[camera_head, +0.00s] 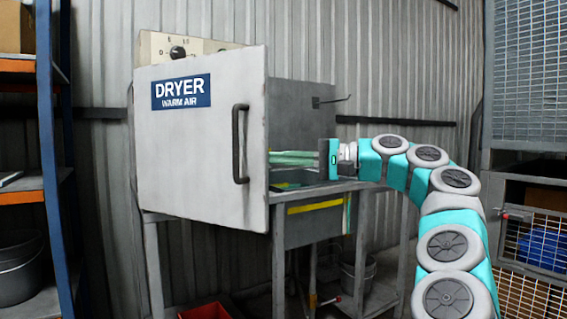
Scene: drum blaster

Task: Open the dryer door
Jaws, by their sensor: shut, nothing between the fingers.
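The dryer door (200,150) is a light grey panel with a blue DRYER WARM AIR label (181,92). Its dark vertical bar handle (238,144) is near the right edge. The door appears to stand ajar, its right edge toward me, with the grey dryer body (298,105) visible to its right. My gripper (276,158) points left at handle height, just right of the door's right edge and apart from the handle. Its greenish fingers are shut and empty. Their tips seem to reach or pass behind that edge; contact cannot be told.
A control panel with a dark knob (178,52) is above the door. The dryer stands on a grey metal stand (279,265). A blue and orange shelf (50,150) is at the left. A mesh cage (528,80) is at the right. A red bin (205,311) is below.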

